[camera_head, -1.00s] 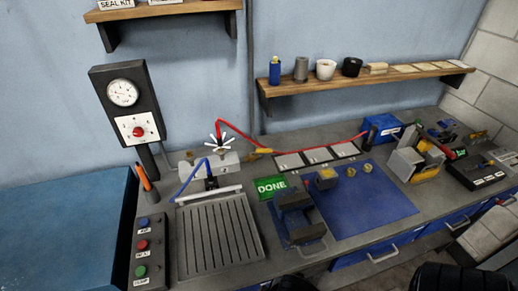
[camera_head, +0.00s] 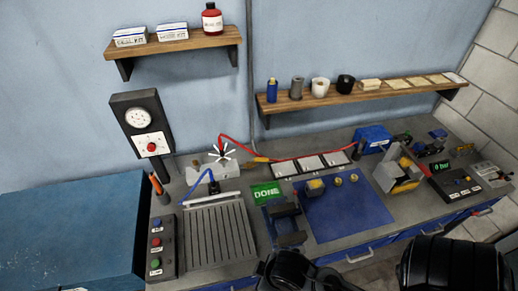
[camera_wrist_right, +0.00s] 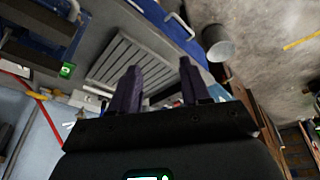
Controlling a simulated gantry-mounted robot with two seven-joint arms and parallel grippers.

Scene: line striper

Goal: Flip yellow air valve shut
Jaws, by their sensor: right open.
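The yellow air valve appears to be the small yellow piece (camera_head: 259,159) in line with the red hose (camera_head: 300,158), right of the grey manifold block (camera_head: 216,165). Its exact lever position is too small to tell. The yellow piece also shows at the left of the right wrist view (camera_wrist_right: 40,96), on the red hose. My right gripper (camera_wrist_right: 158,72) is open and empty, with the slotted grey tray beyond its fingers and the yellow piece well off to their left. My left gripper is not in view.
A white star-shaped knob (camera_head: 222,151) is by the manifold. A green DONE sign (camera_head: 266,194), a dark vise (camera_head: 284,220) and a blue mat (camera_head: 335,222) lie in front. The slotted tray (camera_head: 218,234) and a button box (camera_head: 162,246) are at left. A display reads 0 bar (camera_head: 441,167).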

